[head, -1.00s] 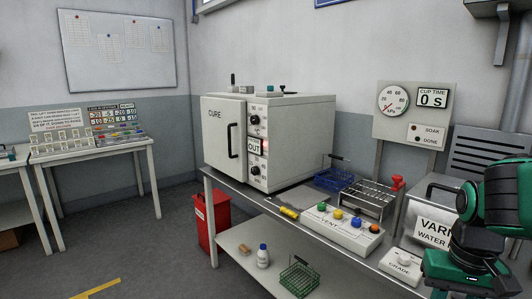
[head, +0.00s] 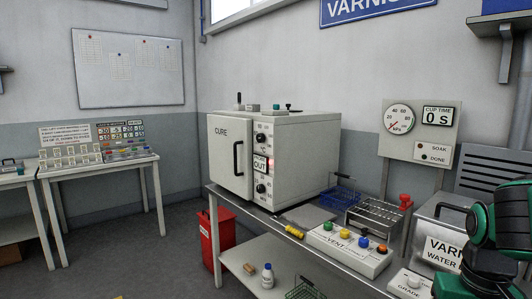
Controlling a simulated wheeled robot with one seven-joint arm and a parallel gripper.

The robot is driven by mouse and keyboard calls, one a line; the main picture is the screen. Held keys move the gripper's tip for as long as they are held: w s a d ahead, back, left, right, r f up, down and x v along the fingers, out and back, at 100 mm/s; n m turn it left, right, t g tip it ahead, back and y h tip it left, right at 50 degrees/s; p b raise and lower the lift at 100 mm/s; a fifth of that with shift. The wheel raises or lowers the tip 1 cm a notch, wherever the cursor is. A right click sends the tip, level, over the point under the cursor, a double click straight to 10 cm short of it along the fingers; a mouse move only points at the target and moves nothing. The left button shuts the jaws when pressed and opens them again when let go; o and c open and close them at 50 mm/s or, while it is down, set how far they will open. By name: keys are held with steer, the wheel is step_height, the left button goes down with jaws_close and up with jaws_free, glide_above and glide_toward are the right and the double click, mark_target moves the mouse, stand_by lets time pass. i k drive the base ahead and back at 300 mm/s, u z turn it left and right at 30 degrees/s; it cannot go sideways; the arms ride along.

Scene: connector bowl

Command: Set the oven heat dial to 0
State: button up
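The white cure oven (head: 228,150) stands on the metal bench with its door shut. On its front panel, right of the door, are an upper black dial (head: 262,139) and a lower black dial (head: 261,188). Their small markings are too small to read, so I cannot tell which one is the heat dial or where either points. Only green and black links of my arm show at the right edge, well apart from the oven. My gripper is out of view.
The bench (head: 300,238) also holds a blue wire basket (head: 338,198), a metal rack (head: 372,215), a vent button box (head: 345,252) and a varnish water bath (head: 437,235). A red bin (head: 217,240) stands beside the bench. The floor left of it is clear.

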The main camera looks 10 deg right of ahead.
mark_target(260, 138)
steer(key=k, duration=0.4)
steer(key=u, duration=0.55)
steer(key=i, duration=1.9)
steer(key=z, duration=0.2)
